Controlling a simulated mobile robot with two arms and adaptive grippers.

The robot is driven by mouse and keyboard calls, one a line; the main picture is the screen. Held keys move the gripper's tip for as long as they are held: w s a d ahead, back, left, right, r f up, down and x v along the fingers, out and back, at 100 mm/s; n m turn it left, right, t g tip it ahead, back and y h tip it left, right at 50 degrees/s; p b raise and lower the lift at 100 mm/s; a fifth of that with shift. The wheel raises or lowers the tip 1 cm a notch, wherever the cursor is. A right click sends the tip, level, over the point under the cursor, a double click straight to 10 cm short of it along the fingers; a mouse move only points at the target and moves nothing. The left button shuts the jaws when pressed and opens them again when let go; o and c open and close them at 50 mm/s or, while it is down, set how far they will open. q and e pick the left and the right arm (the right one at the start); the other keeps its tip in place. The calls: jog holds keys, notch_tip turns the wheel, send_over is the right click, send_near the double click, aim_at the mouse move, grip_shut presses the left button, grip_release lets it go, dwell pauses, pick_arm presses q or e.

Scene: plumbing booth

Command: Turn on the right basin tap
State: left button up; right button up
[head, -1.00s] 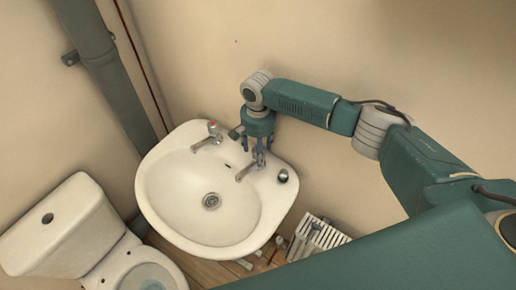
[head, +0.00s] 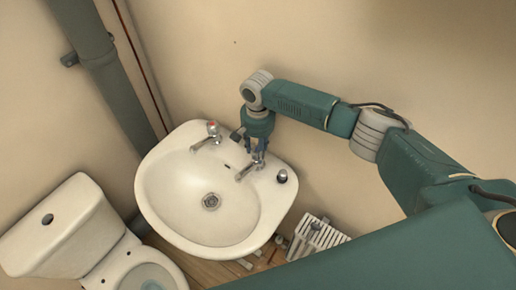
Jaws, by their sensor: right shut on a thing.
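The white basin (head: 170,205) is fixed to the wall in the middle of the head view. Its left tap (head: 209,136) has a red-marked top and stands clear. The right tap (head: 246,171) is at the back right of the basin, its spout pointing into the bowl. My right gripper (head: 258,152) reaches down over the right tap from above and is shut on its head, which the fingers mostly hide. I cannot see any water at the spout. My left gripper is not in view.
A small dark-topped metal item (head: 282,176) sits on the basin rim just right of the right tap. A toilet (head: 62,222) stands left of the basin. A white slatted rack (head: 320,236) is on the floor at right. A grey-green pipe (head: 105,65) runs down the left wall.

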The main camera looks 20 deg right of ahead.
jog(key=n, duration=0.1)
jog(key=n+p, duration=0.1)
jog(key=n, duration=0.3)
jog(key=shift+s+a+f, duration=0.1)
jog(key=shift+s+a, duration=0.05)
jog(key=shift+s, duration=0.15)
jog(key=n+p, duration=0.1)
jog(key=n, duration=0.4)
jog(key=shift+f+n, duration=0.1)
jog(key=shift+n, duration=0.2)
jog(key=n, duration=0.5)
jog(key=shift+d+n, duration=0.2)
jog(key=shift+n, duration=0.1)
jog(key=n, duration=0.5)
jog(key=shift+w+d+n, duration=0.1)
jog(key=shift+d+n, duration=0.15)
jog(key=shift+n, duration=0.05)
jog(key=shift+d, duration=0.1)
jog(key=o, duration=1.2)
jog(key=shift+c, duration=0.2)
jog(key=shift+w+r, duration=0.1)
jog(key=shift+r, duration=0.1)
